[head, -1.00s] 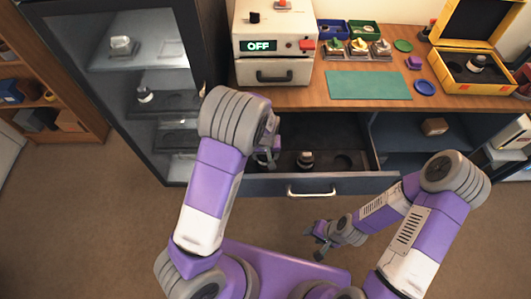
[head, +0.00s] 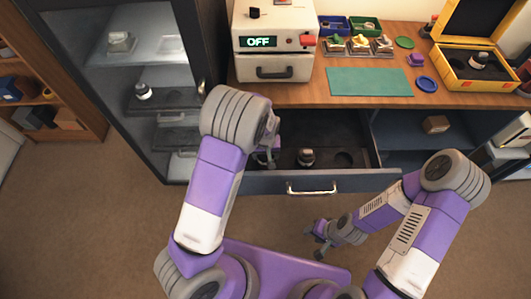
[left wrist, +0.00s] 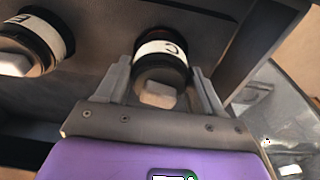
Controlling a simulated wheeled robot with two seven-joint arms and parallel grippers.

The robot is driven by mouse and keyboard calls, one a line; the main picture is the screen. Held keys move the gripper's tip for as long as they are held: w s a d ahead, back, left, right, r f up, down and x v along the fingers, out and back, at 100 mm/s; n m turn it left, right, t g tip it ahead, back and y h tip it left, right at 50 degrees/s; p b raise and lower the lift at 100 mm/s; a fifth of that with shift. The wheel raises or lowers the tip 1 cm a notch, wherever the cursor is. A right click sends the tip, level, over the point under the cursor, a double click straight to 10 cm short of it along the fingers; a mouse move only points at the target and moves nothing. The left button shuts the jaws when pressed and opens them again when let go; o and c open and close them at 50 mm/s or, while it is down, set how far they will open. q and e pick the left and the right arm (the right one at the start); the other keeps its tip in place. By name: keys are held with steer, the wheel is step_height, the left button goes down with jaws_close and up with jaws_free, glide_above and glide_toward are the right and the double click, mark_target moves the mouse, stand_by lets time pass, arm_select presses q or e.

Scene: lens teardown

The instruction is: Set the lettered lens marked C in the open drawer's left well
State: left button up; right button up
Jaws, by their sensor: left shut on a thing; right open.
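My left gripper (head: 267,156) is at the left end of the open drawer (head: 375,160). In the left wrist view its fingers (left wrist: 162,82) are shut on a dark lens with a white band lettered C (left wrist: 160,48). The lens is low in the drawer; whether it rests on the well's floor I cannot tell. The arm and gripper hide it in the head view. A lens lettered E (left wrist: 35,40) stands beside it; a lens also shows mid-drawer in the head view (head: 306,157). My right gripper (head: 320,240) is open and empty in front of the drawer.
An empty round well (head: 344,159) is at the drawer's right. A glass-doored cabinet (head: 150,60) stands to the left. The bench above holds a device reading OFF (head: 272,42), a green mat (head: 370,82) and a yellow case (head: 455,78). Floor in front is clear.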

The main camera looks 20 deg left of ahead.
arm_select(q)
steer(key=shift+f+b, duration=0.4)
steer(key=shift+f, duration=0.2)
steer(key=o, duration=1.1)
steer(key=shift+o, duration=0.4)
steer(key=shift+r, duration=0.1)
steer(key=shift+r+p, duration=3.8)
steer(key=shift+r, duration=0.6)
